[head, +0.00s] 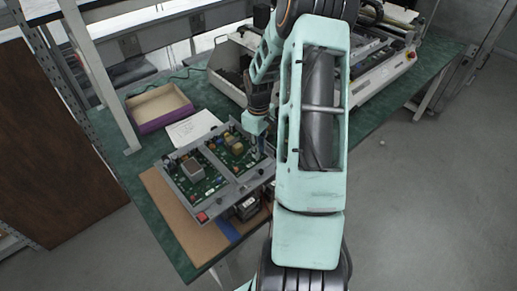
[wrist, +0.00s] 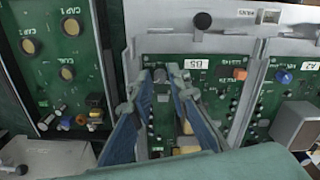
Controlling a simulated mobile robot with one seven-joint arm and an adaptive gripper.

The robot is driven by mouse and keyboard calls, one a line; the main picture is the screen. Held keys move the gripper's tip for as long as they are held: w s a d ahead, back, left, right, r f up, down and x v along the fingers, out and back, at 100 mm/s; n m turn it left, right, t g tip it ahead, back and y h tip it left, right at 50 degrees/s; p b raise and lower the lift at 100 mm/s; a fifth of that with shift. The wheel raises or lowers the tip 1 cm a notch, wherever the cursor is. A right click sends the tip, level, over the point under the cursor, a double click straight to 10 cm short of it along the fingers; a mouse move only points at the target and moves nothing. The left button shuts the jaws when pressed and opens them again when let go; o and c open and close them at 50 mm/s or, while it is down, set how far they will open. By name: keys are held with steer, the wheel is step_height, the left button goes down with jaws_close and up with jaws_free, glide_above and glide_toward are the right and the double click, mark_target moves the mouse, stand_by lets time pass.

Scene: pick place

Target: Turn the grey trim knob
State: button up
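My gripper (wrist: 159,73) reaches over a green circuit board (wrist: 204,72) in the wrist view. Its two blue-grey fingers are apart with a gap between the tips. A small grey round part (wrist: 160,75), which looks like the grey trim knob, shows in that gap; I cannot tell whether either finger touches it. An orange knob (wrist: 240,73) and a blue knob (wrist: 283,76) lie to the right. In the head view my gripper (head: 257,148) points down at the right part of the grey-framed board unit (head: 211,171); the grey knob cannot be made out there.
The unit stands on a brown board (head: 170,205) on a green bench (head: 150,152). A purple-edged box (head: 160,123) and a paper sheet (head: 192,128) lie behind it. A large opened instrument (head: 385,72) stands at the back right. A grey box-shaped part (wrist: 298,125) rises from the neighbouring board.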

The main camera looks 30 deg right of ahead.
jaws_close()
steer(key=shift+m, duration=0.4)
steer(key=m+b, duration=0.2)
steer(key=shift+f+m, duration=0.1)
steer(key=shift+m, duration=0.2)
steer(key=m+b, duration=0.2)
steer(key=m, duration=0.3)
steer(key=shift+m+b, duration=0.3)
steer(key=shift+b, duration=0.1)
steer(key=m+b, duration=0.1)
steer(key=m, duration=0.3)
steer(key=shift+m, duration=2.5)
